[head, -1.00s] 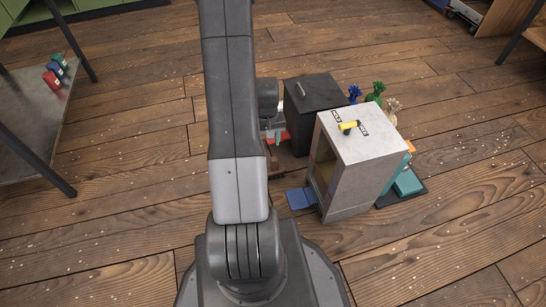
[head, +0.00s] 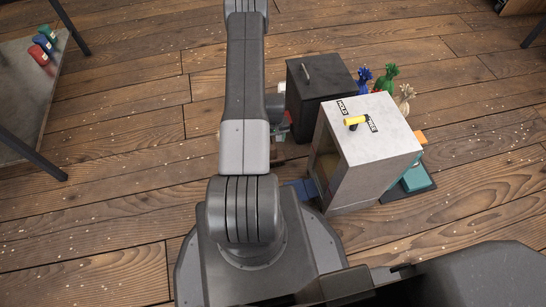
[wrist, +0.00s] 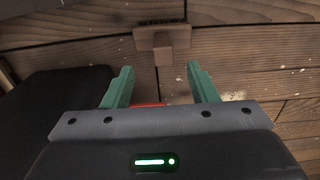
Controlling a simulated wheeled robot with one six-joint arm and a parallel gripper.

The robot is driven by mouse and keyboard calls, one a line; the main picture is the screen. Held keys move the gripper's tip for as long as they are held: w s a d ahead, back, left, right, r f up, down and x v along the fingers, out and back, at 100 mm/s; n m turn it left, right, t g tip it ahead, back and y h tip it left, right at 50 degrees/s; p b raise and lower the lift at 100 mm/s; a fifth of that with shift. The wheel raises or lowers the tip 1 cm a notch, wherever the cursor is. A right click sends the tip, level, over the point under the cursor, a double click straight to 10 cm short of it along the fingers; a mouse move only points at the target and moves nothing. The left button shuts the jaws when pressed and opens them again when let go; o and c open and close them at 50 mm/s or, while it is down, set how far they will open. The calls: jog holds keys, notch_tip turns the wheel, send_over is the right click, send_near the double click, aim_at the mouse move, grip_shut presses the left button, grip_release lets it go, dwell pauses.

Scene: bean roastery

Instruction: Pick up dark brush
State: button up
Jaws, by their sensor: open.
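A brown, T-shaped thing with a broad block and a short stem lies on the wooden floor in the wrist view (wrist: 162,40); it may be the dark brush, but I cannot tell for sure. My gripper (wrist: 159,88) has two green fingers, spread apart with nothing between them. The brown thing shows beyond the fingertips, apart from them. In the head view my arm hides most of the gripper and the floor under it. A red thing (wrist: 150,104) is partly hidden behind my gripper.
A black box (head: 318,82) with a handle stands beside a grey cabinet (head: 366,133) with a yellow-handled knob (head: 355,120) on top. Tied blue, green and tan bags (head: 390,76) stand behind. A table (head: 22,85) with small bags is at left. Floor at lower left is clear.

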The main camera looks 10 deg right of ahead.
jog(key=f+b, duration=0.1)
jog(key=f, duration=0.1)
jog(key=f+b, duration=0.1)
jog(key=f, duration=0.5)
jog(key=shift+w+a+f+b, duration=0.15)
jog(key=shift+w+a+b, duration=0.1)
jog(key=shift+b, duration=0.15)
grip_shut()
